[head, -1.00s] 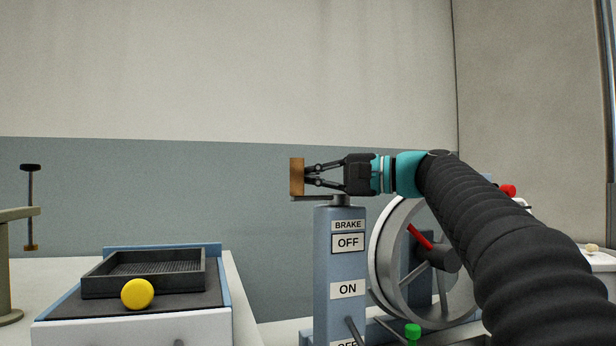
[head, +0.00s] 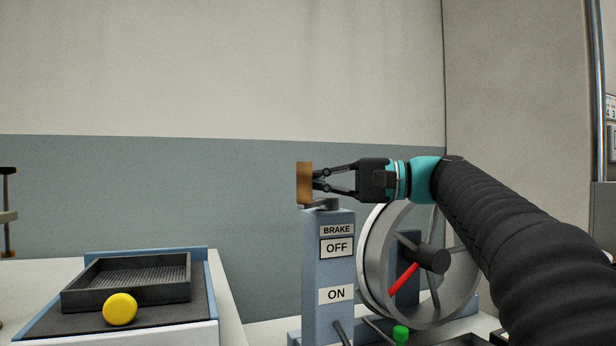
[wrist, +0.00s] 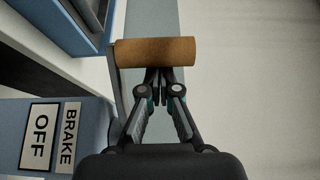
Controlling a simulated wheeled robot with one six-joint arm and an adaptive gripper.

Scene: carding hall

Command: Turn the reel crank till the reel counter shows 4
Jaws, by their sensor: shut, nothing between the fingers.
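A brown wooden grip (head: 304,183) stands upright on a short grey arm (head: 320,204) at the top of the blue post; it looks like the crank's handle. The grip lies across the wrist view (wrist: 155,53). My gripper (head: 318,181) is shut and empty, its fingertips right at the grip's side, not around it; whether they touch is unclear. In the wrist view my closed fingertips (wrist: 158,75) meet just below the grip. The reel (head: 372,270) is a grey spoked wheel right of the post, with one red spoke (head: 403,279). I cannot make out a reel counter.
The post carries BRAKE, OFF and ON labels (head: 337,247). A green knob (head: 400,333) sits low before the reel. A partly cut-off panel (head: 611,112) shows small figures at the right edge.

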